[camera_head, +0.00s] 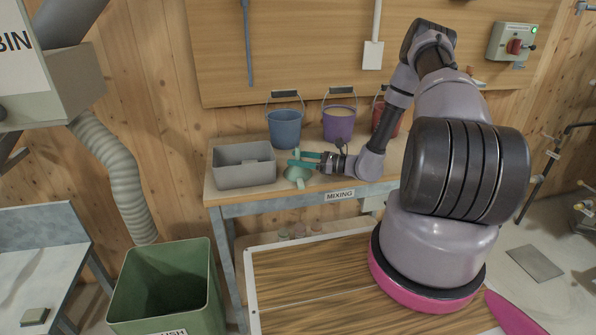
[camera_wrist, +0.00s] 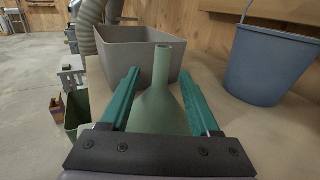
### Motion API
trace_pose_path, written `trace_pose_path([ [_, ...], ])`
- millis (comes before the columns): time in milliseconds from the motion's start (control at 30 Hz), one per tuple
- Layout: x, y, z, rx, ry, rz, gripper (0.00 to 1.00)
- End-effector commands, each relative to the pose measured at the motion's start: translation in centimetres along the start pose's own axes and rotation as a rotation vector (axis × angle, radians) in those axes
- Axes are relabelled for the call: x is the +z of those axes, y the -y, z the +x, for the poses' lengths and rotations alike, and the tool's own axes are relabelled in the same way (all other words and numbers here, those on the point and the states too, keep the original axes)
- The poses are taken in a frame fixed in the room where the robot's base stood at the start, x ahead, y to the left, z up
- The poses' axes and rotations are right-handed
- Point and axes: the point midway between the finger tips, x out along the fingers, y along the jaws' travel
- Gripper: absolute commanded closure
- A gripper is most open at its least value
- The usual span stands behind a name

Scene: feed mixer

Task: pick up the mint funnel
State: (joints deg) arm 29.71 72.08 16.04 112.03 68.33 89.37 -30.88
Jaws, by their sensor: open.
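The mint funnel (camera_head: 297,174) stands on the mixing table (camera_head: 283,199), just right of the grey bin. In the wrist view the funnel (camera_wrist: 162,108) has its narrow spout pointing up and its wide cone below. My gripper (camera_head: 298,158) reaches in from the right with its teal fingers at the funnel. In the wrist view the fingers (camera_wrist: 164,84) are open, one on each side of the funnel, with small gaps to the spout. The lower part of the cone is hidden behind my gripper's dark palm.
The grey bin (camera_head: 244,174) stands close to the left of the funnel. A blue bucket (camera_head: 285,128), a purple bucket (camera_head: 339,125) and a red bucket (camera_head: 379,117) stand behind, near the wall. A green tub (camera_head: 207,275) stands on the floor at lower left.

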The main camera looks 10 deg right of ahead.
Motion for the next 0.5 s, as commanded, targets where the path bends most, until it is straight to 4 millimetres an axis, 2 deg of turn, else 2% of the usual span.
trace_pose_path([
  [100,-0.01,0.01,-0.03,0.000,0.000,0.000,0.37],
  [133,-0.01,0.01,-0.04,0.000,0.000,0.000,0.41],
  [200,-0.01,0.00,-0.05,0.000,0.000,0.000,0.68],
  [300,-0.02,0.00,-0.06,0.000,0.000,0.000,1.00],
  [500,-0.04,0.00,-0.08,0.000,-0.001,0.000,1.00],
])
